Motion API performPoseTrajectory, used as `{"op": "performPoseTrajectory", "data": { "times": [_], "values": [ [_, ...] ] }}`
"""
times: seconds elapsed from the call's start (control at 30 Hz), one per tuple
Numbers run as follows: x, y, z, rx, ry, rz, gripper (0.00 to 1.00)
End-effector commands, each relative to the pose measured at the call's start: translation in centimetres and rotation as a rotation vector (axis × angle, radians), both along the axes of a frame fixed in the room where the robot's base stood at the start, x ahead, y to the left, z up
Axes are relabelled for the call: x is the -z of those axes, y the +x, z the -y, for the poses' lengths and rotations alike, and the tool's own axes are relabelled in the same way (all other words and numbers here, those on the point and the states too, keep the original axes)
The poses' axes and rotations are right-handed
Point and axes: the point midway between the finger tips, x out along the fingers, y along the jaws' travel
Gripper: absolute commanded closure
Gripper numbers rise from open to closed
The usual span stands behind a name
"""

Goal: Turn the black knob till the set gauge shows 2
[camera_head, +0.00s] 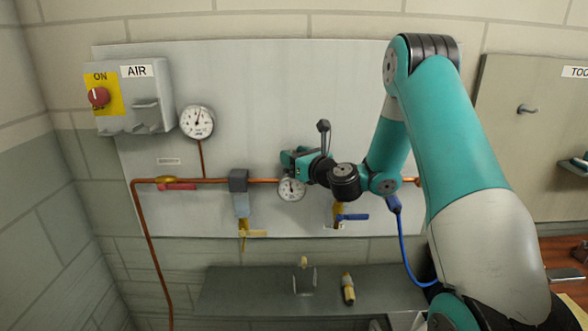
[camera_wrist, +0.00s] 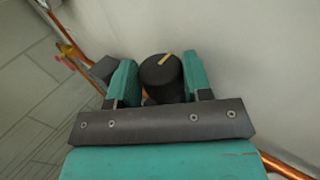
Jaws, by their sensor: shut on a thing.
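The black knob (camera_wrist: 160,80) with a pale yellow mark line on its top stands between the two teal fingers of my gripper (camera_wrist: 158,82) in the wrist view. The gripper is shut on it. The line slants up and to the right. In the head view my gripper (camera_head: 297,158) is at the pipe and hides the knob. The small white round gauge (camera_head: 291,189), which looks like the set gauge, sits just below my gripper. Its dark needle points roughly upward, but its numbers are too small to read.
A larger gauge (camera_head: 197,121) is mounted at upper left, beside the AIR box (camera_head: 133,97) with a red switch (camera_head: 98,97). A filter bowl (camera_head: 242,205) hangs left of my gripper, and a blue-handled valve (camera_head: 351,217) is below right. A shelf (camera_head: 240,291) juts out below.

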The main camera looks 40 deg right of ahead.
Motion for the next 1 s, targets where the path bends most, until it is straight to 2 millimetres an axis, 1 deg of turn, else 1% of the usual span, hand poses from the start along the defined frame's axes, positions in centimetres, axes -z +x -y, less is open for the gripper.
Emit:
{"op": "performPoseTrajectory", "data": {
  "times": [0.03,0.2,0.4,0.63,1.0],
  "values": [
    [0.18,0.00,0.35,-0.031,-0.002,0.002,0.78],
    [-0.11,0.06,0.45,-0.154,-0.002,0.002,0.78],
    [-0.22,0.11,0.55,-0.258,-0.002,0.003,0.78],
    [-0.22,0.09,0.58,-0.319,-0.002,0.004,0.78],
    [-0.22,0.08,0.59,-0.331,-0.003,0.004,0.78]
  ]
}}
